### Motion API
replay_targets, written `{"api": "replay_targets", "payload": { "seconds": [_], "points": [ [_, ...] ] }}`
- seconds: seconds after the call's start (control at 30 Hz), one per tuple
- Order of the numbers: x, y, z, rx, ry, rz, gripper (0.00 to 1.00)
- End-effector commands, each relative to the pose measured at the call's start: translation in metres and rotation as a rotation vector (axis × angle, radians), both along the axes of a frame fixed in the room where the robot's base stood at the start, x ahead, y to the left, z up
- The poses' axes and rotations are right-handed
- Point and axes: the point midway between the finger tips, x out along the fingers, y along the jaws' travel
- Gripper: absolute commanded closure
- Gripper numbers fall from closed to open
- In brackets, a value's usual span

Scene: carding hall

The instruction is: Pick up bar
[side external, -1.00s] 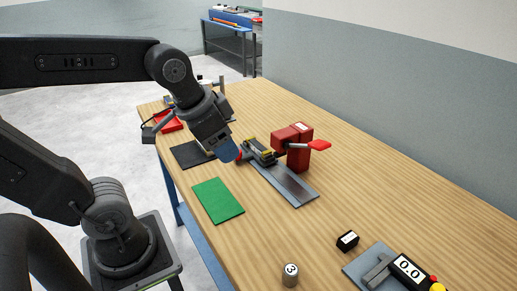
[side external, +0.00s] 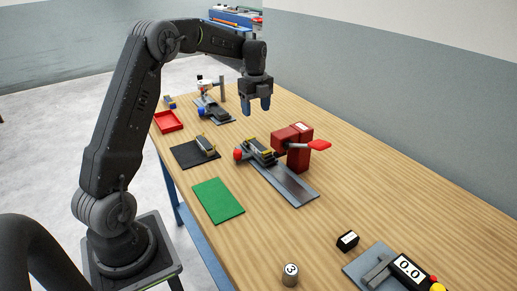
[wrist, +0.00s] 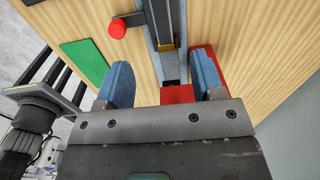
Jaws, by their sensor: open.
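My gripper (side external: 257,107) hangs in the air above the far part of the table, fingers pointing down, open and empty. Its blue fingers also show in the wrist view (wrist: 163,84), apart with nothing gripped between them. A short dark bar-like piece (side external: 205,146) lies on a black mat (side external: 184,155), left of and nearer than my gripper. Another dark piece with yellow edges (side external: 261,151) sits in a grey fixture (side external: 295,186) with a red ball knob (side external: 238,154). I cannot tell for certain which piece is the bar.
A red press with a red handle (side external: 299,146) stands beside the fixture. A green mat (side external: 217,200), a red tray (side external: 168,121), a grey device (side external: 213,109), a small black block (side external: 347,241), a numbered cylinder (side external: 290,274) and a display unit (side external: 408,271) share the table.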

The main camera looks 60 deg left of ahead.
Motion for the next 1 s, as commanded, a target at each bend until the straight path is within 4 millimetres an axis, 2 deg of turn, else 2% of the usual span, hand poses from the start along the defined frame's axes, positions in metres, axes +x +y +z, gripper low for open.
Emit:
{"api": "replay_targets", "payload": {
  "seconds": [0.4,0.67,1.0],
  "points": [
    [0.000,0.001,-0.071,-0.003,0.005,-0.007,0.38],
    [0.000,0.001,-0.090,-0.002,0.003,-0.007,0.38],
    [0.001,0.001,-0.134,0.000,0.003,-0.006,0.38]
  ]
}}
